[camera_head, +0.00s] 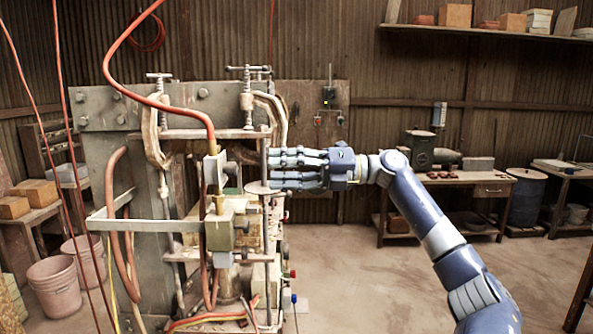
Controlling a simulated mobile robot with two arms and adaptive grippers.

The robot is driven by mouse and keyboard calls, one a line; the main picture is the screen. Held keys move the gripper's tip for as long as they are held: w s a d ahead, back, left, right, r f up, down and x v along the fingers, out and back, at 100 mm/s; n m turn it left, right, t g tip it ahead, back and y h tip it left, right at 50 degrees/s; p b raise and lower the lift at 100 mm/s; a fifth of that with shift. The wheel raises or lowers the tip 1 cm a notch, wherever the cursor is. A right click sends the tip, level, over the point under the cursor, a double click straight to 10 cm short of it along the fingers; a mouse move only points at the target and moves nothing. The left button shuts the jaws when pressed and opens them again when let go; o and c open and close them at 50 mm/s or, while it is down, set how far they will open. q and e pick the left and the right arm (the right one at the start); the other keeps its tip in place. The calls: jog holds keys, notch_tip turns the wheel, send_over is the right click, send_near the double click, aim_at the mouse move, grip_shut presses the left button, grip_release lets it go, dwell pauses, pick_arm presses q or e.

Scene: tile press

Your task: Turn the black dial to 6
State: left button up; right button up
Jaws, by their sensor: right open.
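I cannot pick out the black dial with certainty; it may be hidden or too small to tell. The tile press (105,110) stands at the left and centre, with clamps, hoses and rods. My right gripper (280,168), a blue and grey hand on an arm from the lower right, is open with its fingers stretched out to the left. Its fingertips are at or very near a vertical rod and a pale round plate (254,188) on the press's right side. I cannot tell whether they touch. My left gripper is not in view.
A small dark box (329,96) sits on the panel behind the press. Pink buckets (54,288) stand at the left. A workbench (460,179) and a blue barrel (525,198) stand at the back right. The floor between is clear. Orange hoses (110,60) hang over the press.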

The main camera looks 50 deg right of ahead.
jog(key=shift+v, duration=1.45)
